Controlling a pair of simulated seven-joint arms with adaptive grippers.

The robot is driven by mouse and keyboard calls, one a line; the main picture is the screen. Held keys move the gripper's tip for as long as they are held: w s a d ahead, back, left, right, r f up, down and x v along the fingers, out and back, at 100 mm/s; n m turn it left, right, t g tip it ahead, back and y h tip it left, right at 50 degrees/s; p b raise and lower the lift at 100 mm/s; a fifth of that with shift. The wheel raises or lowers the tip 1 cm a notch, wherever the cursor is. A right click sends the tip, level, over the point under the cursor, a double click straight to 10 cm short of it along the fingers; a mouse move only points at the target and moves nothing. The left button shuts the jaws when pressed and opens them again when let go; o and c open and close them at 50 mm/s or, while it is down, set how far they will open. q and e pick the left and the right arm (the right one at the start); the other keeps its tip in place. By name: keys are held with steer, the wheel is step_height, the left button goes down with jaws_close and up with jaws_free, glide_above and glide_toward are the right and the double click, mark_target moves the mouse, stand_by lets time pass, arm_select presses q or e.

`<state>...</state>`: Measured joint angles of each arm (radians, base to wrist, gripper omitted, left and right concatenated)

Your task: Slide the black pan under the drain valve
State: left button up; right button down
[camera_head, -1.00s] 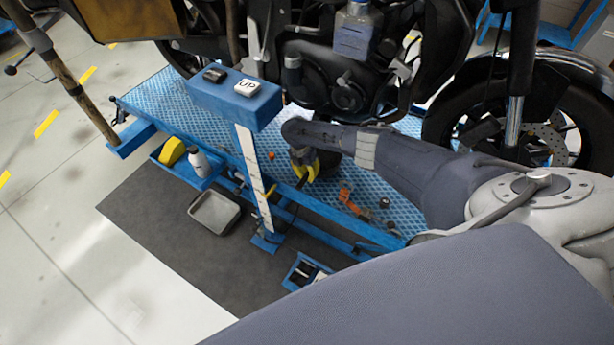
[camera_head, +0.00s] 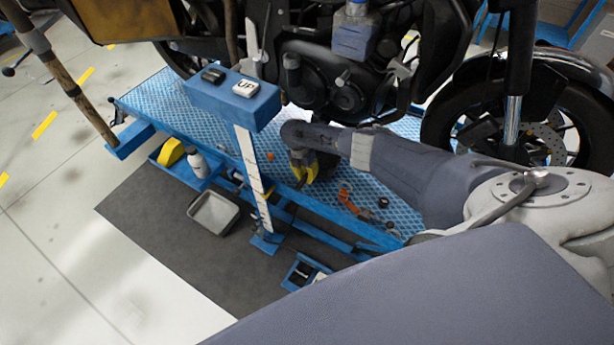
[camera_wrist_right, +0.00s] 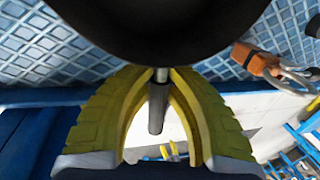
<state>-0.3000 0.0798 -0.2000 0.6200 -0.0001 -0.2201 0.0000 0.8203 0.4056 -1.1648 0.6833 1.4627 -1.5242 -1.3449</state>
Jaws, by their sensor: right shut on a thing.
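The black pan (camera_wrist_right: 160,25) fills the top of the right wrist view as a dark round shape above the blue tread-plate deck. Its short grey handle (camera_wrist_right: 157,105) points back between the yellow fingers of my right gripper (camera_wrist_right: 160,80), which are shut on it. In the head view my right gripper (camera_head: 303,172) is low over the lift deck below the engine, and my forearm hides much of the pan (camera_head: 326,166). I cannot make out the drain valve in either view. My left gripper is not in view.
The blue lift deck (camera_head: 225,135) carries the motorcycle, with the engine (camera_head: 345,85) overhead. An orange clamp (camera_head: 347,200) lies on the deck near its front edge. A blue control post (camera_head: 240,105) stands left of my gripper. A grey tray (camera_head: 213,213) sits on the floor mat.

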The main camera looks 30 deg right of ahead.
steer(key=shift+f, duration=0.35)
steer(key=c, duration=1.3)
jaws_free()
